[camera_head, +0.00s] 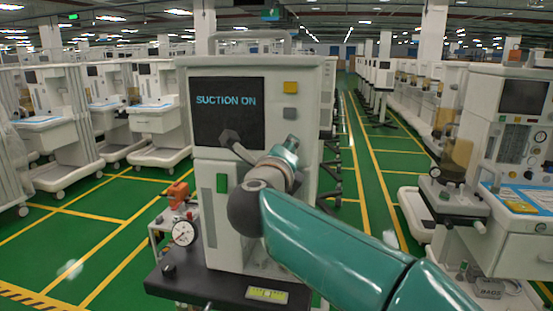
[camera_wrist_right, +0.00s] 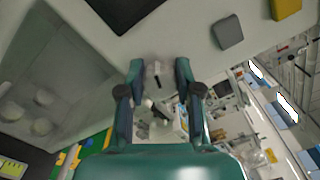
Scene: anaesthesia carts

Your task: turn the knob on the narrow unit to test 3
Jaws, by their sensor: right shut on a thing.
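The narrow unit (camera_head: 305,90) stands upright in front of me. Its dark screen (camera_head: 228,110) reads "SUCTION ON". My right arm reaches to its front from the lower right, and its wrist hides the knob in the head view. In the right wrist view the pale knob (camera_wrist_right: 157,72) shows between the fingertips of my right gripper (camera_wrist_right: 158,65), which is shut on it. A dark line shows on the knob; I cannot read its setting, and no test labels are legible. My left gripper is in neither view.
A yellow button (camera_head: 290,88) and a grey button (camera_head: 290,114) sit beside the screen. A pressure gauge (camera_head: 184,233) and orange fitting (camera_head: 178,194) stand at the unit's left. Another machine (camera_head: 505,150) stands at right. Green floor (camera_head: 95,235) is clear at left.

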